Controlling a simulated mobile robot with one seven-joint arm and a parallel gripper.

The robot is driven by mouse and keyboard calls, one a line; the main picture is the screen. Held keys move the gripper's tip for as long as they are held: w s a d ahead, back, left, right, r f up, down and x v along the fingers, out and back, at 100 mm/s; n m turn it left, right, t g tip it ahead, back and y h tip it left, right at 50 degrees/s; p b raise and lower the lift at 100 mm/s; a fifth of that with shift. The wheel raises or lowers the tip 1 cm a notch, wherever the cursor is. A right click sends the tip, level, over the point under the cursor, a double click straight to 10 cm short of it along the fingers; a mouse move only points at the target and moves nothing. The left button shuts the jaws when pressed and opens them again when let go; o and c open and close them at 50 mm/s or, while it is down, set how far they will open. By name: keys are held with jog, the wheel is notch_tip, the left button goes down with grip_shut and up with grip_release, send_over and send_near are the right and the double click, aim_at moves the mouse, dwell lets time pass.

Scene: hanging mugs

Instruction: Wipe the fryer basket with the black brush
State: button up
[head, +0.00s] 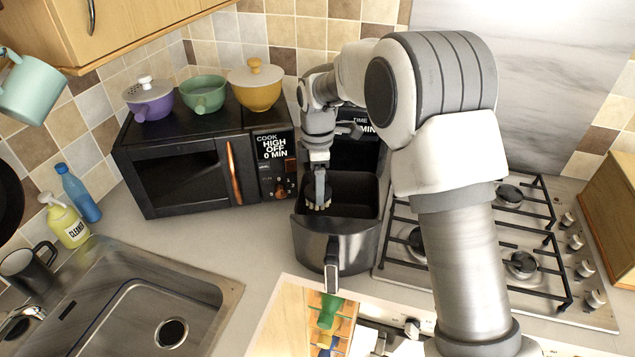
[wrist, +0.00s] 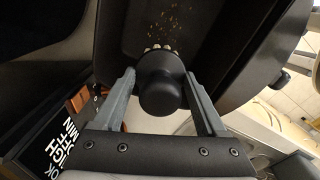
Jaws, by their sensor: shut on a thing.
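The fryer basket (head: 323,248) is a dark drawer pulled out from the black air fryer on the counter, with its handle toward the front. In the wrist view the basket's inside (wrist: 215,35) shows small brown crumbs on its dark floor. My gripper (head: 318,188) reaches down into the left part of the basket. It is shut on the black brush (wrist: 160,85), whose round dark body sits between the two fingers. Pale bristles show at the brush's far edge in the wrist view and below it in the head view. Whether the bristles touch the basket floor is hard to tell.
A black microwave (head: 190,170) stands left of the basket, with several pots on top. A gas hob (head: 520,235) lies to the right, behind my arm. A sink (head: 150,290) is at the front left, and an open drawer (head: 290,320) sits below the basket.

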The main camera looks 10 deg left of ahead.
jog(key=shift+f+b, duration=2.3)
jog(key=shift+f, duration=1.6)
jog(key=shift+f+b, duration=0.35)
jog(key=shift+f, duration=0.25)
jog(key=shift+d+r, duration=0.1)
jog(key=shift+d, duration=0.05)
jog(key=shift+w+d+r, duration=0.1)
jog(key=shift+d, duration=1.5)
jog(key=shift+d, duration=0.1)
jog(key=shift+d+f, duration=0.2)
jog(key=shift+d, duration=1.5)
